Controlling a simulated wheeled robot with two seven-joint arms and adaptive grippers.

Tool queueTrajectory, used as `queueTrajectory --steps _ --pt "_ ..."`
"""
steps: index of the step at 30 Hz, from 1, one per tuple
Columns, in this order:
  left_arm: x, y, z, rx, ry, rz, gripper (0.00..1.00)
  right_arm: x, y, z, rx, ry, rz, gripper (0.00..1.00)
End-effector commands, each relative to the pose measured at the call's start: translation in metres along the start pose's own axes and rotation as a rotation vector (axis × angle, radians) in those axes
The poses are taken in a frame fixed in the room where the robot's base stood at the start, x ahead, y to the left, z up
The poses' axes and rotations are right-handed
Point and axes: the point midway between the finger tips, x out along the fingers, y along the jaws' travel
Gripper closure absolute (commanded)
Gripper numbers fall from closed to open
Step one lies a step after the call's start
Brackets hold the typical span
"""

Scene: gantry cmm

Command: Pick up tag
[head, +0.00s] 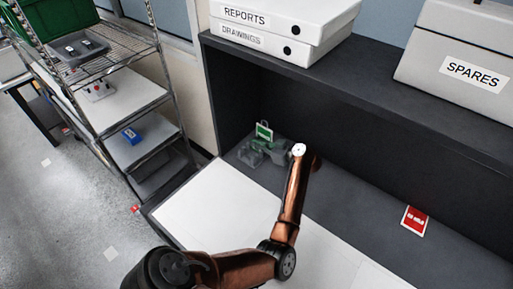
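A green and white tag (264,131) with a loop at its top stands roughly upright at the back left of the dark bench recess. A red and white tag (414,221) lies on the grey surface at the right. My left arm, copper with black joints, reaches over the bench. My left gripper (262,150), small and grey-green at the end of the arm, is just below the green tag. The picture is too small to tell whether its fingers touch the tag or are open or shut. My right gripper is out of view.
A shelf (340,75) overhangs the recess, bearing white boxes marked REPORTS (275,18) and DRAWINGS (262,42) and a SPARES box (450,65). The white bench top (210,210) is largely clear.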

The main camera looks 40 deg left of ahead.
Motion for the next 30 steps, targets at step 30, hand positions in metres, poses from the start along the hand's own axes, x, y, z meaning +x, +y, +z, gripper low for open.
queueTrajectory --steps 30 --pt "-0.029 0.0 -0.095 -0.001 0.0 -0.001 1.0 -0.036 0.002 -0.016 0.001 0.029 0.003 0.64"
